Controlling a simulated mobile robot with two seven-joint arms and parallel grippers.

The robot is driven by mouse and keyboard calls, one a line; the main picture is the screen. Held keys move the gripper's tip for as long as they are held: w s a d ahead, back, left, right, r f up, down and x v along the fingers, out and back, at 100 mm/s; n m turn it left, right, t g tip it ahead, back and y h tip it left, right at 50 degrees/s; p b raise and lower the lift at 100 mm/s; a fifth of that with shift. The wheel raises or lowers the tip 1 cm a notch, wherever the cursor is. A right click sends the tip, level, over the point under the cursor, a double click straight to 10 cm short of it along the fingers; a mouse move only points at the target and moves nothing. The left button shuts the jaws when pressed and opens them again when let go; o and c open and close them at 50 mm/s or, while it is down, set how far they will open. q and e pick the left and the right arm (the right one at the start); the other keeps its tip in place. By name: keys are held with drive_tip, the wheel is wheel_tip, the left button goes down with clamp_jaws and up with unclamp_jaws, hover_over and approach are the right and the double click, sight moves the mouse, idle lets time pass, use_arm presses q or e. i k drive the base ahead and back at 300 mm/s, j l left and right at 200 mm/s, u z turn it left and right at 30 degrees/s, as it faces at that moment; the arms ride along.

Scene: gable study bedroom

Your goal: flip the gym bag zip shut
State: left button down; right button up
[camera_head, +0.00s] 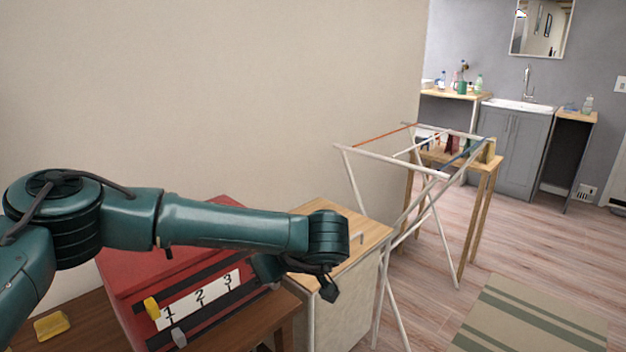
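A red boxy body (130,276) sits on a brown wooden table at lower left. It may be the gym bag, but I cannot tell for sure. Its front has dark bands and a white strip (200,298) marked 1, 2, 3. A yellow tab (152,308) is at the strip's left end, by the 1, and a grey tab (179,337) is below it. My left arm crosses in front of the red body and hides part of it. My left gripper (330,291) is beyond its right end, pointing down; its finger opening is unclear. My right gripper is out of view.
A wood-topped cabinet (368,236) stands right of the red body. A white drying rack (390,160) stands beyond it, before a small wooden table (486,166). A yellow object (51,325) lies at lower left. Open floor and a striped rug (530,318) are at right.

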sight(153, 310)
drive_tip(key=k+l, duration=0.2)
drive_tip(key=l, duration=0.15)
drive_tip(key=k+l, duration=0.35)
drive_tip(key=l, duration=0.3)
